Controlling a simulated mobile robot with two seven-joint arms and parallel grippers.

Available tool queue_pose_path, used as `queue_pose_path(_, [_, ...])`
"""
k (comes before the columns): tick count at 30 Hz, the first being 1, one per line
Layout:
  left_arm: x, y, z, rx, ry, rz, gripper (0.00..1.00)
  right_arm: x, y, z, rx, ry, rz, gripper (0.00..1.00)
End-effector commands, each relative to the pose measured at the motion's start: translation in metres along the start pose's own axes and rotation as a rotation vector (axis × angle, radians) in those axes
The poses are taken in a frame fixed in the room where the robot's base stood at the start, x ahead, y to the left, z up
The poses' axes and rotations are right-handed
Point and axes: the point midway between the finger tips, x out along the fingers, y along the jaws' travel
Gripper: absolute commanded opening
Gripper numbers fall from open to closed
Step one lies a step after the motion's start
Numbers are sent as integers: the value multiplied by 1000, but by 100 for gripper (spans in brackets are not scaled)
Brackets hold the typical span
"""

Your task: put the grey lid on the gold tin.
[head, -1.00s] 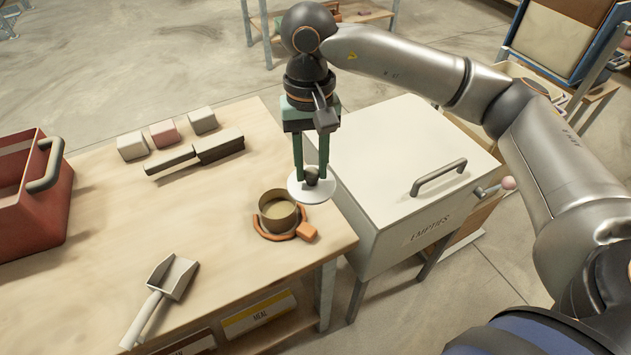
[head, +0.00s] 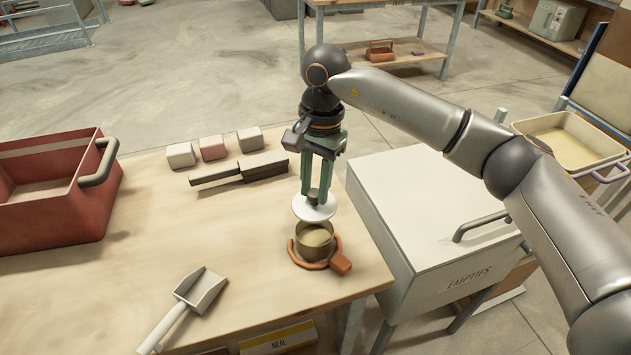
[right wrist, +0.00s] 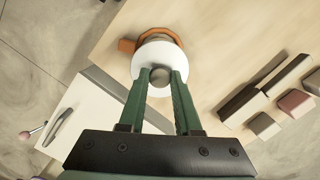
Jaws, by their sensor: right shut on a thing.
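The grey lid (head: 313,208) is a pale disc with a dark knob. My right gripper (head: 313,196) is shut on the lid's knob and holds it in the air. The gold tin (head: 314,240) stands open on the table, inside an orange ring with a tab (head: 340,264). In the head view the lid is above and just behind the tin's mouth, apart from it. In the right wrist view the lid (right wrist: 158,55) hides most of the tin, and the orange ring (right wrist: 128,46) shows past its edge. My left gripper is not in view.
The wooden table (head: 150,240) holds a red crate (head: 60,215) at left, a scoop (head: 185,305) in front, and blocks (head: 213,148) with a dark-handled tool (head: 240,170) behind. A white cabinet marked EMPTIES (head: 420,205) stands at right.

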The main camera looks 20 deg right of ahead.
Motion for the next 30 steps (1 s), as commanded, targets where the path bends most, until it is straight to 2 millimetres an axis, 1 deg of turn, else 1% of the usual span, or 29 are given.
queue_pose_path(1, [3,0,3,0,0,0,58,6,0,-1,0,0,0,0])
queue_pose_path(10, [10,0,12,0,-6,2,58,27,0,-3,-1,0,-1,0])
queue_pose_path(17, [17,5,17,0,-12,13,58,43,0,-5,-1,0,-1,0])
queue_pose_path(24, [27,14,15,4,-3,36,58,60,0,-8,-1,1,-1,0])
queue_pose_path(30, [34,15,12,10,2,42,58,70,0,-9,-1,1,-1,0])
